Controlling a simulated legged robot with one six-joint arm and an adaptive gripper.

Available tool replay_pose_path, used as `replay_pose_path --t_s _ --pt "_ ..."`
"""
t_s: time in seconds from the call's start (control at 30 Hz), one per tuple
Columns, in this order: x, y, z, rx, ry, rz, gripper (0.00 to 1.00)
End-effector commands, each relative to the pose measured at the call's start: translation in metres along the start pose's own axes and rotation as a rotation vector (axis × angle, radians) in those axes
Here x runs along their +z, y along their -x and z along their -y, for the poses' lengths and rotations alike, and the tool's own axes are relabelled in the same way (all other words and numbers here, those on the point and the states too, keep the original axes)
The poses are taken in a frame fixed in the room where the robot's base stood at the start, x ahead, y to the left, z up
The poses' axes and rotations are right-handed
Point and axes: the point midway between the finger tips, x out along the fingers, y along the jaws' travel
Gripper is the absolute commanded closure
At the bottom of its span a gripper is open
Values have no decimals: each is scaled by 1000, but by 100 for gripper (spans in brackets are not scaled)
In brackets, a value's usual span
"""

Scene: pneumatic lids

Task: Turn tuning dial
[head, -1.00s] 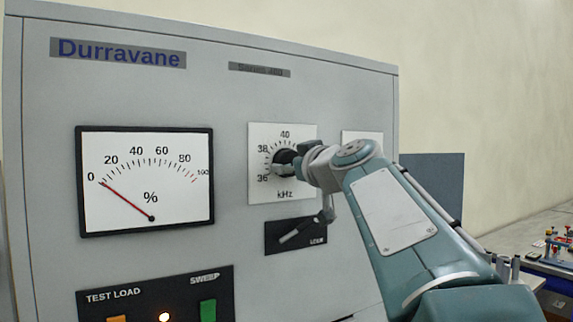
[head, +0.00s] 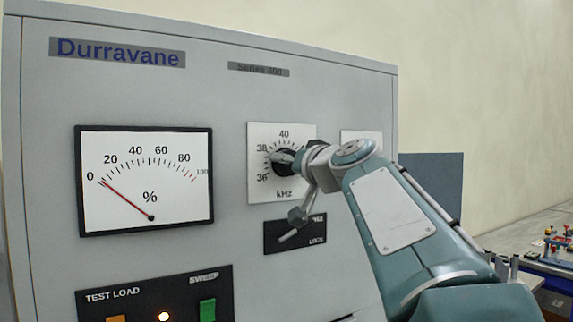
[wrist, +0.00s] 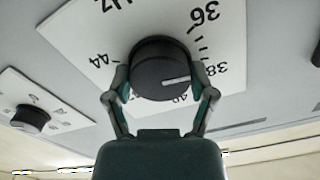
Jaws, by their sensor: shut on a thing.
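The tuning dial (head: 284,168) is a round black knob on a white kHz scale plate (head: 259,190) on the grey cabinet front. In the wrist view the dial (wrist: 157,62) has a white pointer line aimed near the 38 mark. My gripper (wrist: 163,92) is shut on the dial, with one finger on each side of it. In the head view my gripper (head: 292,185) partly covers the dial and plate. The meter (head: 145,180) has its red needle at 0 %.
A black lock plate (head: 310,240) with a small lever (head: 289,236) sits just below the dial, close to my lower finger. A smaller knob (wrist: 30,119) is beside the dial. A test load panel (head: 150,285) with a lit lamp and green switch is lower left.

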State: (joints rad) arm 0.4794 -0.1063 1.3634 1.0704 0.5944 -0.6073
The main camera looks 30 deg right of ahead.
Motion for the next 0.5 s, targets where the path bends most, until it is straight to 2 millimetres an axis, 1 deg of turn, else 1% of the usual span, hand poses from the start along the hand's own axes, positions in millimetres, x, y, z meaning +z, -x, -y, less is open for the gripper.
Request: replay_pose_path --t_s 0.3,0.5 --pt "0 -1 0 0 -286 1 76" --pt "0 -1 -1 0 -427 1 76"
